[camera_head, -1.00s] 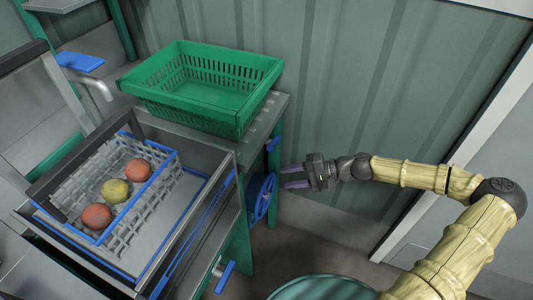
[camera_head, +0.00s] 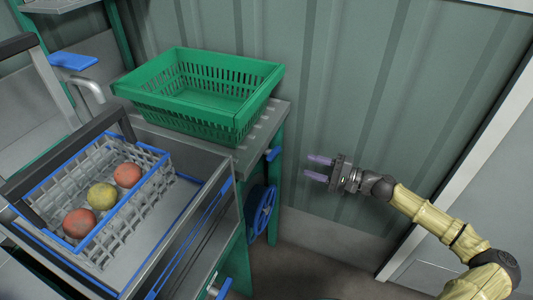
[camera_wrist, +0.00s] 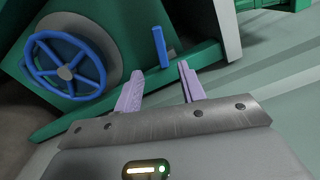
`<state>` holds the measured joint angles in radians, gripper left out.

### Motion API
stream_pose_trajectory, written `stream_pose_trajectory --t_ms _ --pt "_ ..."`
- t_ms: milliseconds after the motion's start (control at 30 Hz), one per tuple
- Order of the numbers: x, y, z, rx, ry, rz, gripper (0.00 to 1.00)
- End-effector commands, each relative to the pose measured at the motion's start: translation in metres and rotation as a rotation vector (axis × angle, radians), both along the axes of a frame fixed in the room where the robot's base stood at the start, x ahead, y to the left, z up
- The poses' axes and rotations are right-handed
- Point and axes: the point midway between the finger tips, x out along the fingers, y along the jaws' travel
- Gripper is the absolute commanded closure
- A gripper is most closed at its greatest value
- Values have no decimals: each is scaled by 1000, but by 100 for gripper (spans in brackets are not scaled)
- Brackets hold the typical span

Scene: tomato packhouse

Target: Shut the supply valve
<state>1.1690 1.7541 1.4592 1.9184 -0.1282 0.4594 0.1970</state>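A blue handwheel (camera_head: 263,212) is on the side of the green-legged bench. It shows whole at the upper left of the wrist view (camera_wrist: 67,73), with a grey hub. A small blue lever (camera_head: 273,154) sticks out higher on the same side, and it stands upright ahead of my fingers in the wrist view (camera_wrist: 160,47). I cannot tell from the frames which one is the supply valve. My gripper (camera_head: 318,168) is open and empty, right of the lever and apart from it. Its two pale purple fingers also show in the wrist view (camera_wrist: 160,73).
A green crate (camera_head: 194,115) stands on the bench top. Another blue lever (camera_head: 223,289) is low at the front. Corrugated wall lies behind; the space right of the bench is clear.

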Motion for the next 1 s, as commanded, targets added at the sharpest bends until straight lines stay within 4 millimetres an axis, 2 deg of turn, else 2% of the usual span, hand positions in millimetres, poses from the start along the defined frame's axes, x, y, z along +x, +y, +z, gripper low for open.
stream_pose_trajectory --t_ms 700,833,1000 --pt "42 120 -1 0 0 3 60" --pt "49 137 -1 0 -1 3 60" --pt "52 146 0 0 -1 1 60"
